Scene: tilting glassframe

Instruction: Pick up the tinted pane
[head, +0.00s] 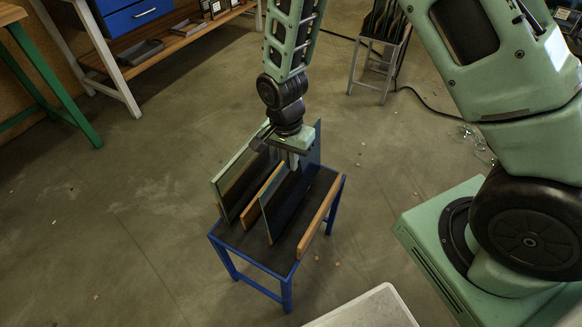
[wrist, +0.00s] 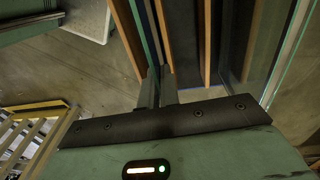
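The tinted pane (head: 283,207) is a dark bluish sheet standing on edge on a blue-framed stand (head: 250,262) with a dark top. My gripper (head: 293,162) points down at the pane's upper edge. In the wrist view the two fingers (wrist: 158,88) are close together, with the pane's thin greenish edge (wrist: 139,32) running in between them. The gripper looks shut on the pane. The pane's lower edge appears at the stand's top; whether it touches is not clear. My gripper hides part of the pane's upper edge.
A pane with a pale green edge (head: 229,186) stands left on the same stand. Wooden slats flank the tinted pane, one left (head: 255,207) and one right (head: 321,218). A small rack (head: 376,65) stands behind, a workbench (head: 180,40) at back left. Open floor lies left.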

